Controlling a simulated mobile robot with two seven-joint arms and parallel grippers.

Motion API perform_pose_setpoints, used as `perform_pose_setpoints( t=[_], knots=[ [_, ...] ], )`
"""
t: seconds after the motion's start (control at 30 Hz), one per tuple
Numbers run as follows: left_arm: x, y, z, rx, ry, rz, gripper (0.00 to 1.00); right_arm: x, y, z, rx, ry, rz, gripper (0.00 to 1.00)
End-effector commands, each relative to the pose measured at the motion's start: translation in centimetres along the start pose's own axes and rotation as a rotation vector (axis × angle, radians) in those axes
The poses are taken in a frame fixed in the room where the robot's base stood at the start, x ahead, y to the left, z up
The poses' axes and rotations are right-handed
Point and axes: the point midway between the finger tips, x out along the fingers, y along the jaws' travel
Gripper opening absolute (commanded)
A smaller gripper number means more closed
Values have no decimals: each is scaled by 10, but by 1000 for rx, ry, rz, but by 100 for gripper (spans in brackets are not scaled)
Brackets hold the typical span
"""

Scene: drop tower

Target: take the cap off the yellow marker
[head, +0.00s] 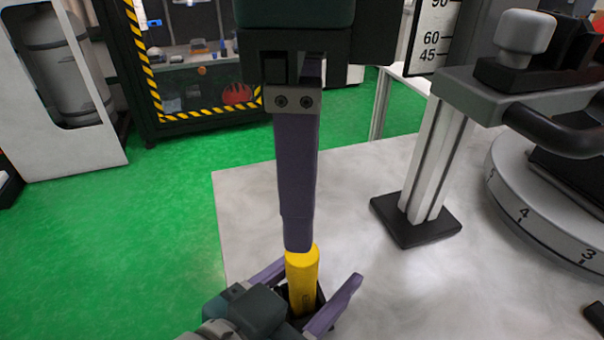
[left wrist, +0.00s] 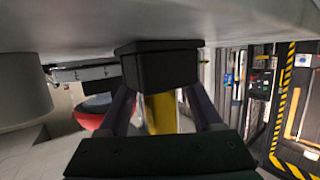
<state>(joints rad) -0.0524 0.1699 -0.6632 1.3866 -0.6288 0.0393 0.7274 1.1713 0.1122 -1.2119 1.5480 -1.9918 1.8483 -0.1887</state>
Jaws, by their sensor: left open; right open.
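The yellow marker (head: 302,285) stands upright near the front edge of the white table. Its lower part is in a black holder (left wrist: 158,66), seen upside down in the left wrist view. The marker (left wrist: 160,113) shows there between my left fingers; I cannot make out where the cap ends. My left gripper (head: 315,277) is open, with a finger on each side of the marker and gaps visible. My right gripper (head: 298,247) points straight down from above, its fingertips at the marker's top. Its fingers line up in this view, hiding the gap between them; contact is unclear.
On the table (head: 370,300), a post with a black foot (head: 415,219) stands right of the grippers. A round numbered dial (head: 550,225) and grey clamp arm (head: 470,95) fill the right side. The table between the marker and post is clear.

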Motion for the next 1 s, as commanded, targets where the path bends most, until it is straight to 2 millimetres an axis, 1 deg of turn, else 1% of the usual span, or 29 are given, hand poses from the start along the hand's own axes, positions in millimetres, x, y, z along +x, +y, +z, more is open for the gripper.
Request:
perform_pose_setpoints(
  t=[0.07, 0.63, 0.67, 1.0],
  knots=[
    [0, 0, 0, 0, 0, 0, 66, 0, 0, 0, 0, 0, 0, 59],
    [0, 0, 0, 0, -1, 0, 2, 0, 0, 0, 0, 0, 0, 59],
    [0, 0, 0, 0, -1, 0, 0, 0, 0, 0, 0, 0, 0, 59],
    [0, 0, 0, 0, -1, 0, 0, 0, 0, 0, 0, 0, 0, 59]
  ],
)
